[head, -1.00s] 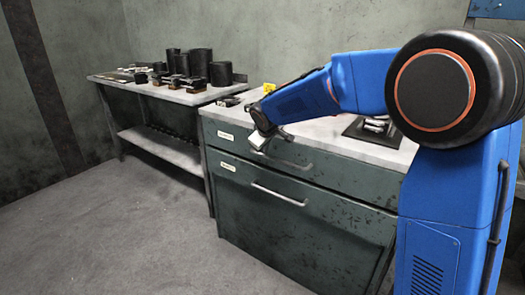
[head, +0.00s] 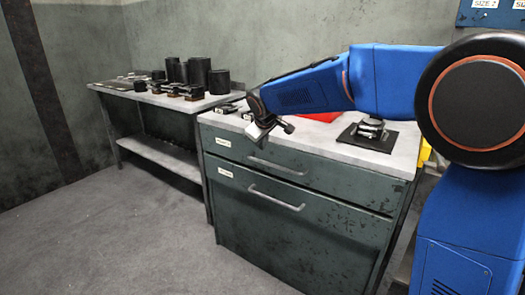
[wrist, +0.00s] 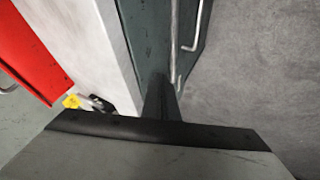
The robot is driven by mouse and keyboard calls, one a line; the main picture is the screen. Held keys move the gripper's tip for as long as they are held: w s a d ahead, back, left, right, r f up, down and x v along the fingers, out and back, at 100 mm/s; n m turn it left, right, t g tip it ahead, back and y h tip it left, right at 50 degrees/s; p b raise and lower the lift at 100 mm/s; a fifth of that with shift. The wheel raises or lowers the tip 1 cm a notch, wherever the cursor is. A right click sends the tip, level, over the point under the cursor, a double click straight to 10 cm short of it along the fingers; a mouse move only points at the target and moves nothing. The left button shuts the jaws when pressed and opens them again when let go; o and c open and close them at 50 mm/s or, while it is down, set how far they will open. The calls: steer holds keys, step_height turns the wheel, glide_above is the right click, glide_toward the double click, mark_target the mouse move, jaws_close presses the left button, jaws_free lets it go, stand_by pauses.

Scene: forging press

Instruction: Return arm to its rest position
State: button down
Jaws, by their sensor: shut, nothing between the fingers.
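My arm (head: 400,82) is blue and reaches left across the head view, over the cabinet's pale top. My gripper (head: 262,130) points down at the front edge of that top, above the upper drawer. It is shut with nothing visible in it and looks clear of the drawer handle. The wrist view looks down along the cabinet front, with a broad grey block filling its bottom.
The green cabinet (head: 300,215) has two handles on its front. A dark plate (head: 367,144) with metal parts lies on its top, near a red thing (head: 318,117). A table (head: 165,101) with black cylinders stands left. The floor (head: 110,235) is clear.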

steer(key=s+d+r+m+g, duration=0.1)
steer(key=s+d+m, duration=0.1)
steer(key=s+d, duration=0.75)
steer(key=s+d+m, duration=0.2)
steer(key=s+d, duration=0.5)
steer(key=s, duration=0.6)
steer(key=s+d+f+m, duration=0.1)
steer(key=s+d+f, duration=0.1)
steer(key=s, duration=0.6)
steer(key=s+d+f+m+g, duration=0.1)
steer(key=s+f, duration=0.3)
steer(key=s, duration=0.4)
steer(key=s+d+f+m, duration=0.3)
steer(key=s+f, duration=0.1)
steer(key=s, duration=0.4)
steer(key=shift+d+g, duration=0.25)
steer(key=shift+g, duration=0.05)
steer(key=shift+s, duration=0.1)
